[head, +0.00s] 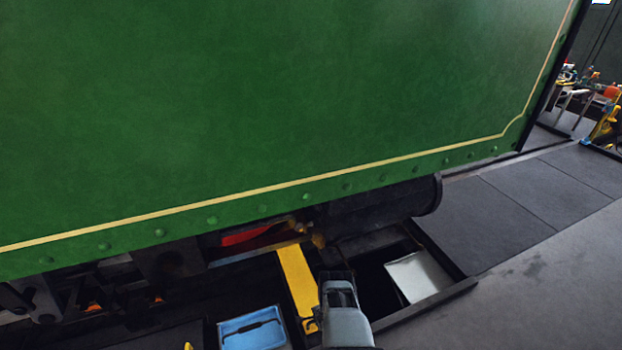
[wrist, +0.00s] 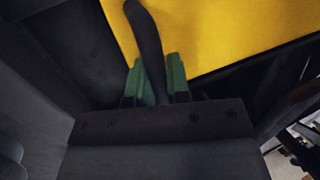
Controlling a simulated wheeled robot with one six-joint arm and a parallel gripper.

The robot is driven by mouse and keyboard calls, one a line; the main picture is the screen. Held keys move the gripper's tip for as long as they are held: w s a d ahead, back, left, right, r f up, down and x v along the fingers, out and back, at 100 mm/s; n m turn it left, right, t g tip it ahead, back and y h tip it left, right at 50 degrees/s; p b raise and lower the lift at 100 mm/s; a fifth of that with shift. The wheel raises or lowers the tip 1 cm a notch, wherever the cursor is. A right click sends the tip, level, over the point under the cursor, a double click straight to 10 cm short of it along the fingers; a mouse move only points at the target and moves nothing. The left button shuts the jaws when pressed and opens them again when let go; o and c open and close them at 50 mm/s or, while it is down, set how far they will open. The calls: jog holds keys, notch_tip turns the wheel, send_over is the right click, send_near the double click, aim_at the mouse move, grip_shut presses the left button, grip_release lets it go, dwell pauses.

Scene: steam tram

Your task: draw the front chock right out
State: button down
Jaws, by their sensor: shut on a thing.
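My gripper shows in the wrist view (wrist: 158,78), its two green pads shut on a dark curved bar (wrist: 146,30). The bar stands out beyond the pads, over a broad yellow surface (wrist: 220,35). I cannot tell whether this bar is part of the front chock. In the head view my gripper (head: 339,278) points away from me, beside a long yellow plate (head: 297,278) that runs out from under the green tram side. The fingertips are hidden there by my own wrist. No chock shows clearly in the head view.
The green tram side panel (head: 250,120) hangs low over the work area. Right of my gripper is a dark open pit with a pale sheet (head: 418,275) in it. A blue tray (head: 252,330) holding a dark tool lies left. Grey floor (head: 540,265) is clear at right.

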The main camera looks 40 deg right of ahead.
jog(key=shift+s+a+p, duration=0.25)
jog(key=shift+s+a, duration=0.05)
jog(key=shift+s, duration=0.7)
jog(key=shift+s+a+p, duration=0.25)
jog(key=shift+s+p, duration=0.05)
jog(key=shift+s, duration=0.7)
jog(key=shift+s+a+p, duration=0.25)
jog(key=shift+s+a, duration=0.05)
jog(key=shift+s, duration=0.7)
jog(key=shift+s+f, duration=0.1)
jog(key=c, duration=0.7)
grip_release()
jog(key=p+v, duration=0.8)
jog(key=shift+w+a+r, duration=0.3)
